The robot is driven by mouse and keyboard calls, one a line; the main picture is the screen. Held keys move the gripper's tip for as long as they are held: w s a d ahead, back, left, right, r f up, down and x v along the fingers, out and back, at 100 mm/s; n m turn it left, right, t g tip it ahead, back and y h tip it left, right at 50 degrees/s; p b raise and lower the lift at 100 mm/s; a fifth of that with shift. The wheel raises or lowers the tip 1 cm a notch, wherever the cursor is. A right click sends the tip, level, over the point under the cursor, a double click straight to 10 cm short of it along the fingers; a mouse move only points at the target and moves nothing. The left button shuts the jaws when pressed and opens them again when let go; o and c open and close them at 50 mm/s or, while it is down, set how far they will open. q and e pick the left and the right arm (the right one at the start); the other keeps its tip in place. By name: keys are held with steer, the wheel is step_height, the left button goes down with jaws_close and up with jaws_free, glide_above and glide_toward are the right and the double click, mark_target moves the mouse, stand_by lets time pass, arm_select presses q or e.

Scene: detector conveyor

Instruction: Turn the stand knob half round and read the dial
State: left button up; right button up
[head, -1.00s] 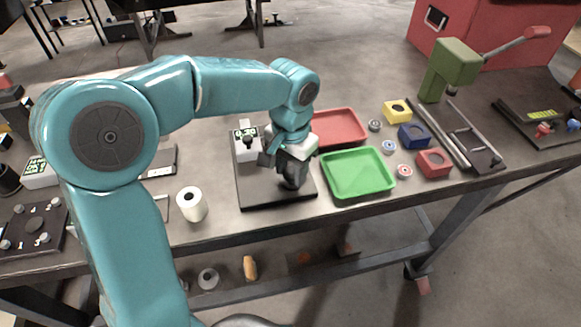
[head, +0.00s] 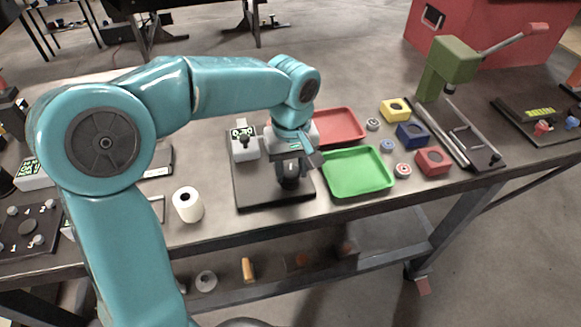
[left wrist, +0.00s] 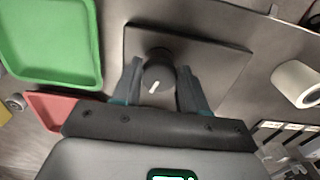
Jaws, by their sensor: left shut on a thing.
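The stand is a black base plate (head: 252,200) on the bench, with a grey box (head: 246,150) at its back left. The box's dial (head: 242,132) glows green, but its digits are too small to read surely. A round black knob (left wrist: 158,77) with a white mark shows in the left wrist view. My left gripper (left wrist: 159,88) is shut on the knob, one finger on each side. In the head view the left gripper (head: 290,166) points down over the plate's right part and largely hides the knob. My right gripper is not in view.
A green tray (head: 360,190) and a red tray (head: 338,140) stand close to the right of the stand. A white roll (head: 188,205) stands to its left. Blue (head: 412,134), yellow and red blocks and a green press (head: 448,70) are farther right.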

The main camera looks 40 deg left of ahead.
mark_target(291, 173)
arm_select(q)
steer(key=shift+w+r+n, duration=0.15)
steer(key=shift+r+n, duration=0.05)
steer(key=shift+n, duration=0.9)
steer(key=o, duration=1.1)
steer(key=shift+c, duration=0.2)
steer(key=shift+f, duration=0.1)
step_height(291, 173, up, 16)
steer(key=p, duration=0.2)
steer(key=shift+r, duration=0.2)
